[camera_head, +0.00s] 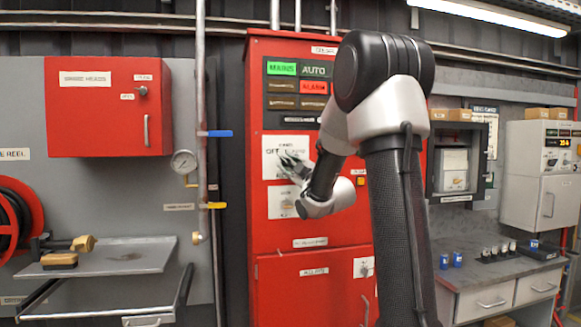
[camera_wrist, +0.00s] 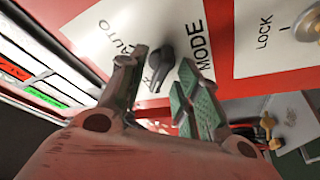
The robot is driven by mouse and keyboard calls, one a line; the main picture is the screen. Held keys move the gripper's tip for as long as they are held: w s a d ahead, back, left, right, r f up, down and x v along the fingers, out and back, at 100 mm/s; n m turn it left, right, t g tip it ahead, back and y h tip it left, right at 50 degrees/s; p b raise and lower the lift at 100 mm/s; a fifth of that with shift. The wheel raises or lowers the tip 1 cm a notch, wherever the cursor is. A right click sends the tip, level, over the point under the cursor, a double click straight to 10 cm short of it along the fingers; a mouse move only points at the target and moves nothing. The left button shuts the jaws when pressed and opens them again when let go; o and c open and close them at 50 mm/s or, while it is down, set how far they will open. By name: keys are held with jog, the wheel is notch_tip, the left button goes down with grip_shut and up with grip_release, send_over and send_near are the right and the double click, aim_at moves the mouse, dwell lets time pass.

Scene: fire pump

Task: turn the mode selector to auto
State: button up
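The mode selector (camera_wrist: 160,66) is a small dark knob on a white plate (camera_wrist: 187,22) lettered AUTO and MODE in the wrist view. Another label beside the knob is partly covered. My gripper (camera_wrist: 160,77) is open, its two green-padded fingers on either side of the knob and close to the plate. I cannot tell whether either finger touches the knob, or which label it points to. In the head view my gripper (camera_head: 293,165) is in front of the white plate (camera_head: 270,160) on the red cabinet (camera_head: 300,235), hiding the knob.
A LOCK plate (camera_wrist: 255,30) with a brass-coloured part sits beside the mode plate. Above on the cabinet, a green MAINS lamp (camera_head: 282,69) and red ALARM lamp (camera_head: 313,87) are lit; the AUTO lamp (camera_head: 314,71) is dark. A pipe with a blue lever (camera_head: 219,133) stands left.

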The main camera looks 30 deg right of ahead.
jog(key=shift+c, duration=0.2)
grip_shut()
